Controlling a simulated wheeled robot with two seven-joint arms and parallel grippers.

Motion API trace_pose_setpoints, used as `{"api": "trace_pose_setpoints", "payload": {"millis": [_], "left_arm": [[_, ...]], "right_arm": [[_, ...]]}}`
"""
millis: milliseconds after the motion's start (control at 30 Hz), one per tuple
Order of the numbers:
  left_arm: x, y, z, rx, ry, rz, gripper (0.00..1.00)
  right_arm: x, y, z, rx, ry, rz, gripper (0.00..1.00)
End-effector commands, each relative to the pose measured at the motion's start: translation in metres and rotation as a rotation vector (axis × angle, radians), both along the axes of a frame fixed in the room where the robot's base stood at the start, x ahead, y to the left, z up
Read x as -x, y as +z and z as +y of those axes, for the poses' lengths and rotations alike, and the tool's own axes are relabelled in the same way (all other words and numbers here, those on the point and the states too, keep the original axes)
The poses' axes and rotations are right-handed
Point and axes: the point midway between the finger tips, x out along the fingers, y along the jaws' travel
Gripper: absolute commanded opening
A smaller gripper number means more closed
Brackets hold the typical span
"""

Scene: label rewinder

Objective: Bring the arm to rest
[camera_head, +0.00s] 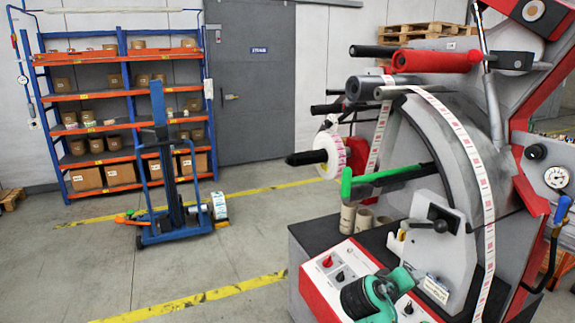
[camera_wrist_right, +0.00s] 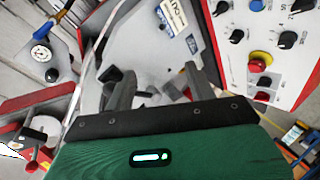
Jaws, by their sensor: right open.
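My right gripper (camera_wrist_right: 156,78) is open in the right wrist view, with its two dark fingers apart and nothing held between them. Past the fingers are the grey face and dark parts of the label rewinder. In the head view the rewinder (camera_head: 465,108) fills the right side, with a printed label strip (camera_head: 470,145) running over it. My left gripper is in neither view.
A panel with black knobs and a red-and-yellow button (camera_wrist_right: 261,61) is right of my gripper. A label roll (camera_head: 322,156) sits on the machine's left side. A blue lift trolley (camera_head: 160,170) and orange shelving (camera_head: 105,92) stand behind.

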Motion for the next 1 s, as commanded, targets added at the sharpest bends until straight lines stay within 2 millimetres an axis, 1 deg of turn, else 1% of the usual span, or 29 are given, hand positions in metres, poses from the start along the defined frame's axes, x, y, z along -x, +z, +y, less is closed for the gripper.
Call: {"api": "trace_pose_setpoints", "payload": {"millis": [33, 100, 167, 200, 267, 300, 367, 400, 467, 500, 567, 600, 700, 800, 1000], "left_arm": [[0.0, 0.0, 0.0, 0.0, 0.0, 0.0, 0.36], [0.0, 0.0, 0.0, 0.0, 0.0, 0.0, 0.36], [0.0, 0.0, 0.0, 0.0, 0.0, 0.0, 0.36], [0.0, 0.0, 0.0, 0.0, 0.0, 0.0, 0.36], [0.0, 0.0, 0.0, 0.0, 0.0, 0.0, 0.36], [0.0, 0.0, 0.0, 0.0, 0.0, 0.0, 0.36], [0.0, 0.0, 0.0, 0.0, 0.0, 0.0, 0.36], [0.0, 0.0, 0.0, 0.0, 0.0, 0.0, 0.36], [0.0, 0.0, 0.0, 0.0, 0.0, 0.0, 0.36], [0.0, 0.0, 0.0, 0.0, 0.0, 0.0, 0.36], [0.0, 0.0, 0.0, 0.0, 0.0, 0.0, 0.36], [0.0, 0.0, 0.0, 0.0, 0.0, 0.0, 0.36], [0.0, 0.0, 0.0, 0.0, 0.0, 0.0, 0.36], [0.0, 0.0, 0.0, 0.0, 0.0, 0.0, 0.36], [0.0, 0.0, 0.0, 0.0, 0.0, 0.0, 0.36]], "right_arm": [[0.016, -0.025, 0.002, -0.047, 0.019, 0.029, 0.56], [0.037, -0.053, 0.005, -0.117, 0.042, 0.061, 0.56], [0.056, -0.076, 0.008, -0.176, 0.062, 0.089, 0.56], [0.069, -0.09, 0.01, -0.217, 0.073, 0.107, 0.56], [0.09, -0.109, 0.014, -0.276, 0.088, 0.132, 0.56], [0.105, -0.122, 0.016, -0.315, 0.098, 0.15, 0.56], [0.127, -0.138, 0.02, -0.374, 0.108, 0.174, 0.56], [0.142, -0.148, 0.023, -0.413, 0.116, 0.19, 0.56], [0.165, -0.161, 0.027, -0.471, 0.125, 0.216, 0.56], [0.181, -0.169, 0.03, -0.51, 0.129, 0.229, 0.56], [0.205, -0.179, 0.035, -0.568, 0.134, 0.253, 0.56], [0.221, -0.184, 0.038, -0.606, 0.137, 0.269, 0.56], [0.258, -0.193, 0.045, -0.693, 0.14, 0.3, 0.56], [0.286, -0.197, 0.051, -0.76, 0.141, 0.325, 0.56], [0.329, -0.198, 0.06, -0.86, 0.137, 0.36, 0.56]]}}
